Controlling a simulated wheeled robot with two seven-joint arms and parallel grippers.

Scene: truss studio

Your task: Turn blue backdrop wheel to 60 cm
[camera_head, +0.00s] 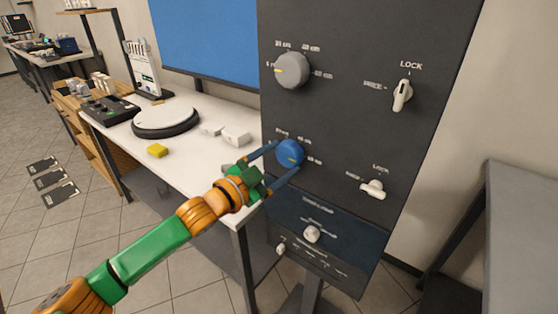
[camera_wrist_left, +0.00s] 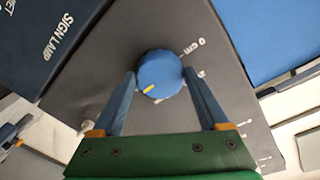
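The blue backdrop wheel (camera_head: 289,152) is a round blue knob on the dark upright panel, below a larger grey knob. My left gripper (camera_head: 287,156) has one finger on each side of it, and the fingertips appear to touch its rim. The wheel also shows in the left wrist view (camera_wrist_left: 160,74) between both fingers. Its yellow mark (camera_wrist_left: 148,89) points to the lower left there, away from the "0 cm" label (camera_wrist_left: 193,46) and towards the panel's right side. The label beside the mark is hidden by a finger. My right gripper is not in view.
The grey knob (camera_head: 292,70), a FREE/LOCK lever (camera_head: 402,95) and a lower lever (camera_head: 374,188) sit on the panel. A white table (camera_head: 185,178) with a round turntable (camera_head: 165,120) stands to the left. A grey surface (camera_head: 522,235) is at the right.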

